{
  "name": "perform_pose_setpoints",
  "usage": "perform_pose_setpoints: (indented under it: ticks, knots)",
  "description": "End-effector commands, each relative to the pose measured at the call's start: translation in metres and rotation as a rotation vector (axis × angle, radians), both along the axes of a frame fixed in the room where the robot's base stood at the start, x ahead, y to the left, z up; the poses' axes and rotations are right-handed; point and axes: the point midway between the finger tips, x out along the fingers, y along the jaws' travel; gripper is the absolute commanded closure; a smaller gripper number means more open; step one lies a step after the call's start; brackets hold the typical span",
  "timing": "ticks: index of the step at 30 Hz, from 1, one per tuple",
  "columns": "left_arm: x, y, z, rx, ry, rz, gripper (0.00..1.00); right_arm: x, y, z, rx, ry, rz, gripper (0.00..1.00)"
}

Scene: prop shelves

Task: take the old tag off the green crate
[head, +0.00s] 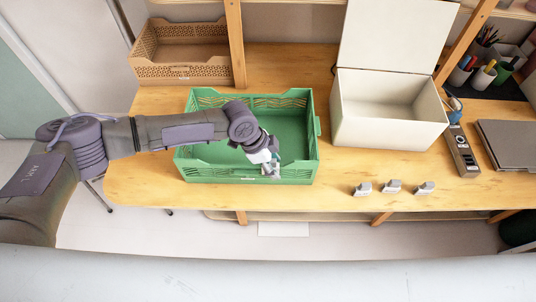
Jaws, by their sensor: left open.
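The green crate (215,174) stands open and empty on the wooden table, near its front edge. My left arm reaches across the crate from the left. My left gripper (271,174) is open and points down at the crate's front wall, right of its middle. The gripper covers part of that wall. I cannot clearly make out the old tag, and whether the fingers touch anything there is too small to tell. My right gripper is not in view.
Three small grey-white pieces (392,187) lie in a row at the table's front right. A white box (390,133) with a raised lid stands behind them. A brown crate (184,74) is at back left. A dark device (462,152) and a laptop (508,143) lie at right.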

Motion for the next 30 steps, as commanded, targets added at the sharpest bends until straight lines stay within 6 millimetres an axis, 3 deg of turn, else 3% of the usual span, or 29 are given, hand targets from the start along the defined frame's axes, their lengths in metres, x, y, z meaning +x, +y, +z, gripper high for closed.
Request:
perform_pose_setpoints:
  ticks: [11, 20, 22, 23, 26, 30]
  knots:
    - [0.0000, -0.0017, -0.0055, 0.001, 0.000, 0.000, 0.51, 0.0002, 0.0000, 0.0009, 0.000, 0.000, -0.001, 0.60]
    - [0.0001, -0.0017, -0.0051, 0.001, -0.001, 0.000, 1.00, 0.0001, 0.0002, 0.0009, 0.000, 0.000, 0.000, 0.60]
    - [0.0001, -0.0017, -0.0051, 0.001, -0.001, 0.000, 1.00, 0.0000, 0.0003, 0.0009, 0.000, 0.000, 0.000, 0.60]
    - [0.0001, -0.0017, -0.0050, 0.001, -0.001, 0.000, 0.85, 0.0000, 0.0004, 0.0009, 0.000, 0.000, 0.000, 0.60]
    - [0.0001, -0.0017, -0.0050, 0.001, -0.001, 0.000, 1.00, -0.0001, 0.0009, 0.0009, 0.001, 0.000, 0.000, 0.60]
    - [0.0002, -0.0016, -0.0050, 0.001, -0.001, 0.000, 1.00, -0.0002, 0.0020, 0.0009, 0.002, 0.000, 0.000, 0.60]
